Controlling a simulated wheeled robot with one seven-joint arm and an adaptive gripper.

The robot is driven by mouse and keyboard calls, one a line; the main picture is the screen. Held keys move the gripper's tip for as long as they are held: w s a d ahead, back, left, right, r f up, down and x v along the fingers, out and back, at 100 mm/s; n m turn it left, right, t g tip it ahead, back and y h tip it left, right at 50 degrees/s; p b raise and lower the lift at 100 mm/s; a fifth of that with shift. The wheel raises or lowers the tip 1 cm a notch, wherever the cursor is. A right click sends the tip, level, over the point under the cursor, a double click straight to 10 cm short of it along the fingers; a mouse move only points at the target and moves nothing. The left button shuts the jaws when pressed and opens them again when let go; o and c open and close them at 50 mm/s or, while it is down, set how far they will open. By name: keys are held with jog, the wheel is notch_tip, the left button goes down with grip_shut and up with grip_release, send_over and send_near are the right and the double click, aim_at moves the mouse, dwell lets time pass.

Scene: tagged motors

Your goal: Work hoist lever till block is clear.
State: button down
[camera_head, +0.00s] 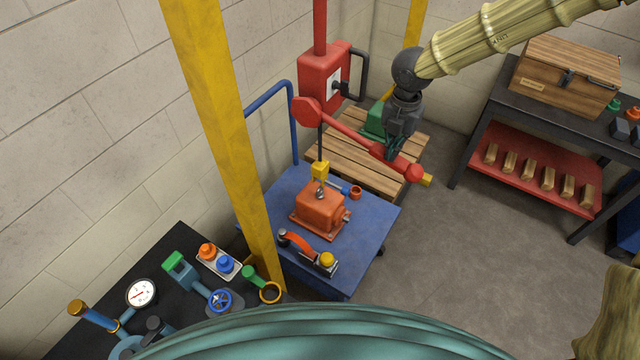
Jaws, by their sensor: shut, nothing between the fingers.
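The red hoist lever (345,131) runs from a red octagonal hub (307,113) down to the right, to a red knob. My gripper (392,157) is shut and empty, pointing down at the lever's outer part. It hides a bit of the lever; I cannot tell whether it touches. The orange motor block (318,208) appears to rest on the blue cart (372,222), upright. A yellow hook block (320,169) on a dark line hangs just above the motor's top ring. Whether a small gap exists under the motor cannot be seen.
A red box (322,77) with a black handle is on the wall behind the lever. A wooden pallet (342,166) with a green object lies beyond the cart. A yellow post (220,110) stands left. A dark bench (540,110) with a wooden chest is right. Open floor lies between.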

notch_tip(320, 180, up, 14)
jog(key=p, duration=0.7)
jog(key=shift+w+a, duration=0.2)
jog(key=shift+a, duration=0.1)
jog(key=shift+f, duration=0.15)
dwell(0.4)
notch_tip(320, 180, up, 7)
dwell(0.8)
dwell(0.4)
